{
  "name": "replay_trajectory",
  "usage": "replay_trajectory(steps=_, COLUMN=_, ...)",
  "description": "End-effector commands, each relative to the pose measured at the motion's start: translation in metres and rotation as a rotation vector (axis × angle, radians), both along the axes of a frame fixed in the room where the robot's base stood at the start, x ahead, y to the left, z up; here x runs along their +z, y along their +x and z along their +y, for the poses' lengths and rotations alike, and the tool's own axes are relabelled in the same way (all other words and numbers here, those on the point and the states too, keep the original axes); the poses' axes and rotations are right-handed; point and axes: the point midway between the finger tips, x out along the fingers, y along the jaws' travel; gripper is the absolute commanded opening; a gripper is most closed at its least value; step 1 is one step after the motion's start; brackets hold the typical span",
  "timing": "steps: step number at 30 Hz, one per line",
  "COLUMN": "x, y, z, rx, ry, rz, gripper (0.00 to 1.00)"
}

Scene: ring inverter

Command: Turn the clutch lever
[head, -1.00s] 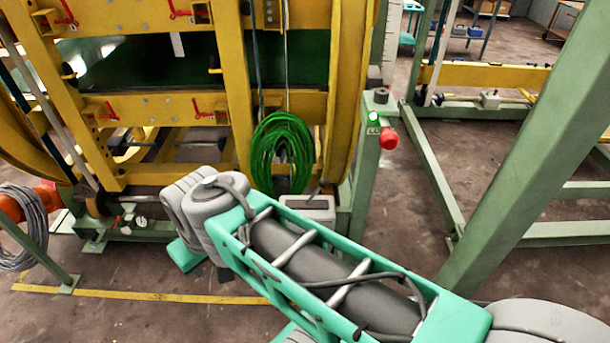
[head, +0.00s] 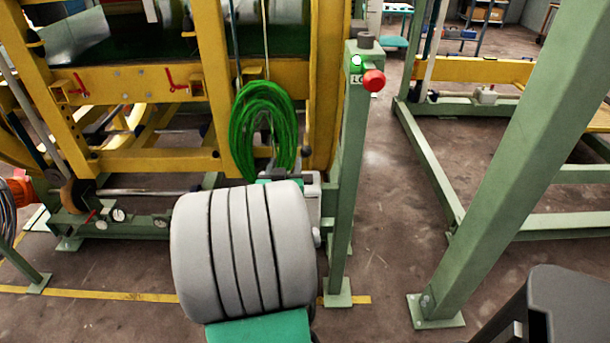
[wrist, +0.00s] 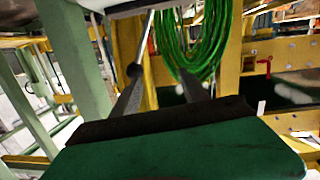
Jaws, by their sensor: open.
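My gripper (wrist: 162,72) shows in the wrist view with its two dark fingers apart and nothing seen between them. In the head view my thick grey arm joint hides most of it. A red round knob (head: 374,81) sticks out from the top of a green post (head: 346,150), beside a lit green lamp (head: 356,61). Small red levers (head: 77,86) sit on the yellow frame; one red lever (wrist: 264,66) also shows in the wrist view. I cannot tell which part is the clutch lever. It may be hidden behind my arm.
A green cable coil (head: 262,130) hangs on the yellow machine (head: 150,84), near my arm. A light grey box (head: 309,192) is partly hidden behind my arm. A slanted green beam (head: 525,150) stands at the right. Floor (head: 385,205) is clear between post and beam.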

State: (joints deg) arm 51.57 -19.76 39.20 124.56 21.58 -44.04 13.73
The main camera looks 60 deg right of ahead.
Motion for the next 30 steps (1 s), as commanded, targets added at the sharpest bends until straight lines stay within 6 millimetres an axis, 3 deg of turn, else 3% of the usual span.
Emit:
replay_trajectory(steps=1, x=-0.015, y=-0.02, z=-0.012, rx=-0.035, ry=-0.049, rz=-0.012, gripper=0.52)
replay_trajectory(steps=5, x=-0.011, y=-0.04, z=-0.025, rx=-0.064, ry=-0.124, rz=-0.031, gripper=0.52)
replay_trajectory(steps=18, x=-0.007, y=-0.018, z=-0.091, rx=-0.062, ry=-0.13, rz=-0.033, gripper=0.52)
replay_trajectory(steps=27, x=-0.007, y=-0.015, z=-0.096, rx=-0.06, ry=-0.13, rz=-0.033, gripper=0.52)
replay_trajectory(steps=30, x=-0.007, y=-0.015, z=-0.096, rx=-0.06, ry=-0.13, rz=-0.033, gripper=0.45)
